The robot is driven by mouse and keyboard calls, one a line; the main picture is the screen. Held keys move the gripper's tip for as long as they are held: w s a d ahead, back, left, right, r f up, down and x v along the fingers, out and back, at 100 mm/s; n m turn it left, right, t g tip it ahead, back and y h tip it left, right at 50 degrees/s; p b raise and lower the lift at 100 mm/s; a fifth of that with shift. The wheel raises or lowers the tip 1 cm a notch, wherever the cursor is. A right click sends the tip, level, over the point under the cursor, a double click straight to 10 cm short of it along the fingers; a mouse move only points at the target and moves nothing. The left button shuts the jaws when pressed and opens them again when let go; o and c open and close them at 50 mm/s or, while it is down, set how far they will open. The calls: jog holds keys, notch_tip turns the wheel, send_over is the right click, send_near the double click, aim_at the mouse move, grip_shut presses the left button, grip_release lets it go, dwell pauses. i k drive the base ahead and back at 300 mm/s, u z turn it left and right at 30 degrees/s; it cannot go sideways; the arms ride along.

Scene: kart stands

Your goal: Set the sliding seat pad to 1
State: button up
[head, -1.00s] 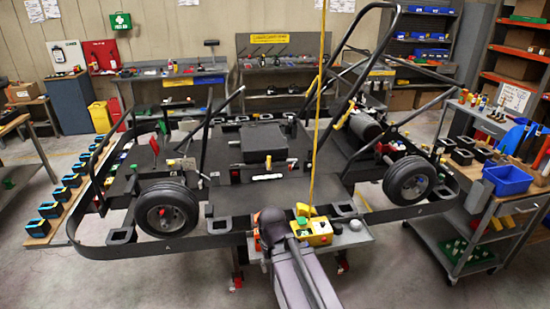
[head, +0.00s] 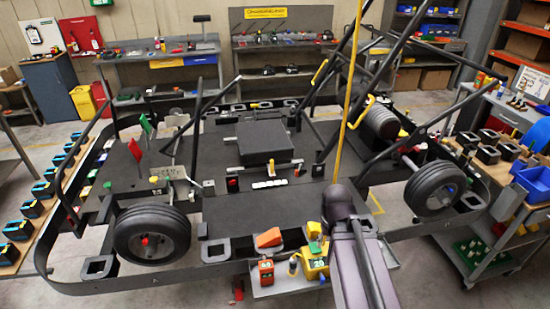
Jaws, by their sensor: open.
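A dark, square, raised pad (head: 264,144), which looks like the sliding seat pad, sits on the flat floor of the kart frame near the middle of the head view. A short grey bar sticks out at its left side. A white strip with small marks (head: 269,184) lies in front of it, too small to read, so I cannot tell the pad's setting. My arm rises from the lower right, in front of the kart's near edge. My gripper does not show.
The kart's wheels (head: 152,233) and dark tubes stand around the floor plate. A cart (head: 490,215) stands right.

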aim_at(261, 143)
jog(key=u, duration=0.05)
jog(key=i, duration=0.9)
jog(key=u, duration=0.3)
